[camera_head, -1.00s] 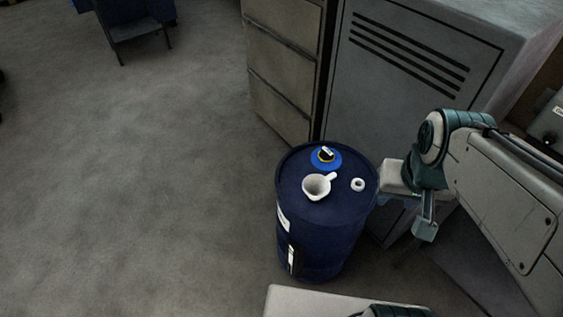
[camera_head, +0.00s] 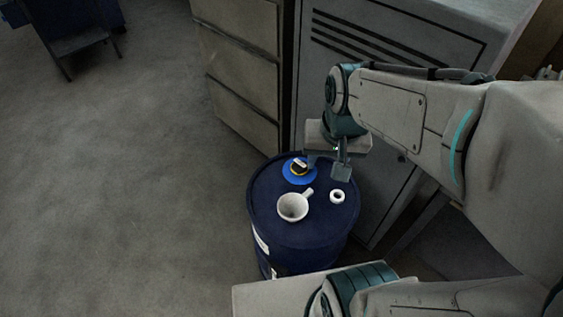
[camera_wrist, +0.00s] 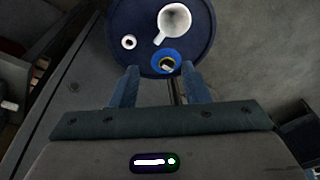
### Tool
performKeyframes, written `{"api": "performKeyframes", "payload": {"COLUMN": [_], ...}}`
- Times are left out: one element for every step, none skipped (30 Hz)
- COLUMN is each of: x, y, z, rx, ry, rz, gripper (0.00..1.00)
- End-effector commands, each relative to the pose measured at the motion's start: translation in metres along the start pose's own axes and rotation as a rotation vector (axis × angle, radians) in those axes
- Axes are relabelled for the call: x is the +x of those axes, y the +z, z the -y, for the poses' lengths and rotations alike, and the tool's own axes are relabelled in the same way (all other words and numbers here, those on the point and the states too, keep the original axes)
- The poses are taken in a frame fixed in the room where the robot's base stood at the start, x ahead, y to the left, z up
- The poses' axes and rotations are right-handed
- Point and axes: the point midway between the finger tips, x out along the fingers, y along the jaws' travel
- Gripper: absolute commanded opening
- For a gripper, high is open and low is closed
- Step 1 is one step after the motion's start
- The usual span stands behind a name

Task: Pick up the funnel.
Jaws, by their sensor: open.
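A white bowl-shaped piece with a short handle, which looks like the funnel (camera_head: 292,207), sits with its wide mouth up on the dark blue drum (camera_head: 278,233). In the wrist view the funnel (camera_wrist: 175,20) is near the top edge, its handle towards my gripper. My gripper (camera_head: 327,168) is open and empty near the drum's back right side, apart from the funnel. In the wrist view its two fingers (camera_wrist: 159,70) are spread, with the funnel beyond their tips. Whether the funnel has a spout underneath is hidden.
A blue disc with a yellow ring and dark top (camera_head: 299,171) and a small white ring (camera_head: 337,196) share the drum top, close to the funnel. Grey cabinets (camera_head: 240,60) stand behind the drum. Open floor (camera_head: 110,200) lies to the left.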

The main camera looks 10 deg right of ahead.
Motion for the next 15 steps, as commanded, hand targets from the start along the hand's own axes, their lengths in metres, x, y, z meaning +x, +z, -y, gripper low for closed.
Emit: {"api": "performKeyframes", "payload": {"x": [0.029,0.041,0.057,0.069,0.081,0.098,0.11,0.121,0.137,0.147,0.157,0.17,0.178,0.185,0.194], "y": [-0.006,-0.011,-0.017,-0.022,-0.027,-0.033,-0.037,-0.041,-0.046,-0.05,-0.053,-0.057,-0.059,-0.062,-0.064], "z": [0.002,0.004,0.006,0.008,0.01,0.012,0.013,0.014,0.015,0.015,0.015,0.015,0.015,0.015,0.014], "rx": [0.059,0.101,0.158,0.202,0.246,0.303,0.347,0.388,0.442,0.481,0.516,0.561,0.59,0.618,0.651], "ry": [-0.003,-0.004,-0.003,0.0,0.005,0.013,0.02,0.028,0.041,0.052,0.062,0.076,0.085,0.093,0.104], "rz": [0.03,0.044,0.062,0.075,0.089,0.105,0.115,0.124,0.134,0.142,0.147,0.152,0.155,0.157,0.16], "gripper": [0.42,0.42,0.42,0.42,0.42,0.42,0.42,0.42,0.42,0.42,0.42,0.42,0.42,0.42,0.42]}}
